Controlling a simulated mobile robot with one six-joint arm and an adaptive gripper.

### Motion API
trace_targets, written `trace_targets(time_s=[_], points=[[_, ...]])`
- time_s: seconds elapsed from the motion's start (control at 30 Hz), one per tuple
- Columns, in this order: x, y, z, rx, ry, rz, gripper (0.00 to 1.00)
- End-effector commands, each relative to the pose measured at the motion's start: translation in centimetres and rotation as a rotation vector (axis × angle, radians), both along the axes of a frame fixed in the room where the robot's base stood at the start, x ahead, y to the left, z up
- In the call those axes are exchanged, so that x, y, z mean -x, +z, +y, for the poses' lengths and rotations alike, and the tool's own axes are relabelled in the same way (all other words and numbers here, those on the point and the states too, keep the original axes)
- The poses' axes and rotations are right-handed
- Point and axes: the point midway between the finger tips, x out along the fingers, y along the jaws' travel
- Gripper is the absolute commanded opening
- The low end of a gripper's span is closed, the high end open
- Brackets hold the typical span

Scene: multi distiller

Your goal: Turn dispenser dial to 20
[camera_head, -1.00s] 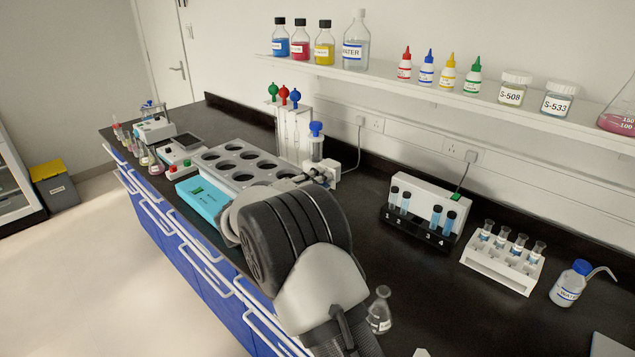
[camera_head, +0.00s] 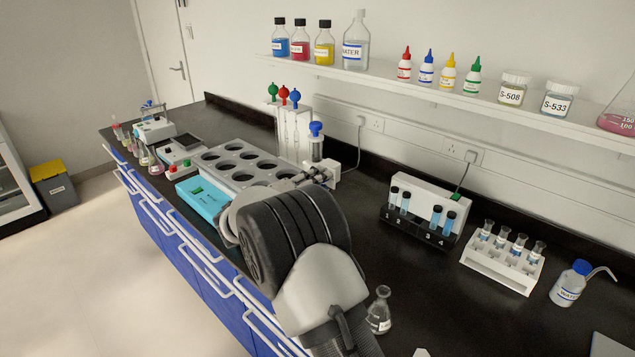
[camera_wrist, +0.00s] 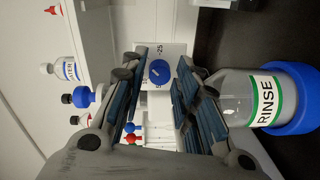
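The blue round dial (camera_wrist: 159,72) sits on a white plate (camera_wrist: 172,50) with a scale in the wrist view. A 25 can be read at the plate's upper edge, but the dial's exact setting is too small to read. My gripper (camera_wrist: 162,68) is open, with one blue-padded finger on each side of the dial. Gaps show between the dial and the fingers. In the head view my gripper (camera_head: 318,178) is at the white dispenser (camera_head: 331,171), below its clear cylinder with a blue top (camera_head: 316,130). The dial is hidden there.
A bottle labelled RINSE (camera_wrist: 236,98) is close beside one finger in the wrist view. In the head view, a grey block with round holes (camera_head: 215,160) and a cyan box (camera_head: 200,200) lie left of my gripper. A small flask (camera_head: 379,312) stands near my arm.

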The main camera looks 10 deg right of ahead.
Motion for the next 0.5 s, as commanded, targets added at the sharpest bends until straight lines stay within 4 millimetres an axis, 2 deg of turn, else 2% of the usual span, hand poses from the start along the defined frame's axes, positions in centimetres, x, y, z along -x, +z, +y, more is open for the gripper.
trace_targets(time_s=[0.17,0.5], points=[[1.4,0.2,2.2,0.001,0.005,-0.001,0.28],[5.5,0.4,7.8,0.0,0.003,0.0,0.28]])
